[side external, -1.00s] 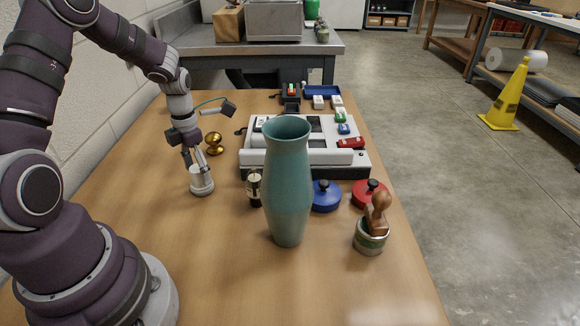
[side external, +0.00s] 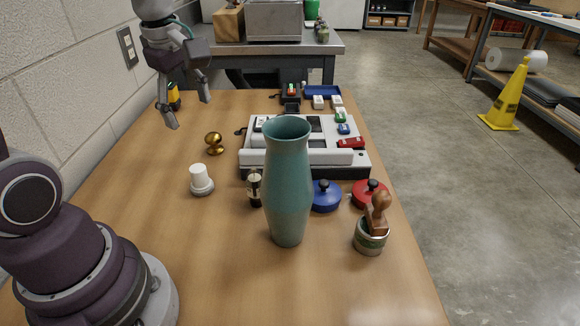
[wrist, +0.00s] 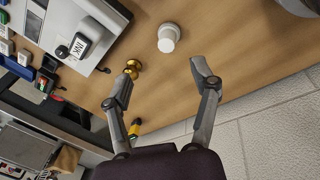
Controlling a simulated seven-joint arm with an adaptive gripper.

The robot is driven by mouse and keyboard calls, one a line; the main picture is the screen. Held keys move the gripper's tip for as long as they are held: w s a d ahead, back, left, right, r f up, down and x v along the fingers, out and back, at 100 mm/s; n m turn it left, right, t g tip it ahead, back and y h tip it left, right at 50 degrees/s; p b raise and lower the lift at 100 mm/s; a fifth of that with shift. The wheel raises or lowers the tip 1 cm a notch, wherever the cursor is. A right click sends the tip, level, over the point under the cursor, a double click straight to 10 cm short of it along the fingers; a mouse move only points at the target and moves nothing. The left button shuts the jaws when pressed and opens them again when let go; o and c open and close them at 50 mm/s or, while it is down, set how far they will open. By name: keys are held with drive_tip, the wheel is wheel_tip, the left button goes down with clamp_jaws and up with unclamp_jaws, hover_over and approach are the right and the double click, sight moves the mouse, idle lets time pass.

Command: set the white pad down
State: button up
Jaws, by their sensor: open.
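The white pad (side external: 201,180) stands upright on the wooden table, a white knob-shaped piece with a wider round base. Nothing touches it. In the wrist view the white pad (wrist: 168,38) is on the table beyond my fingertips. My gripper (side external: 189,112) is open and empty, raised above the table behind the white pad and apart from it. In the wrist view my gripper (wrist: 160,72) has its two fingers spread wide with nothing between them.
A brass knob (side external: 214,143) stands behind the pad. A teal vase (side external: 288,190), a small black-and-cream stamp (side external: 255,187) and a white machine (side external: 300,157) are to the right. A wall (side external: 60,80) runs along the left. The table around the pad's front is clear.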

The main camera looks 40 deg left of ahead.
drive_tip(key=s+d+m+t+h, duration=0.1)
drive_tip(key=d+m, duration=0.3)
drive_tip(key=m, duration=0.6)
drive_tip(key=s+d+m+t, duration=0.2)
drive_tip(key=s+d+m, duration=0.2)
drive_tip(key=m, duration=0.6)
drive_tip(key=shift+r+m+t+h, duration=0.3)
drive_tip(key=shift+r+h, duration=0.1)
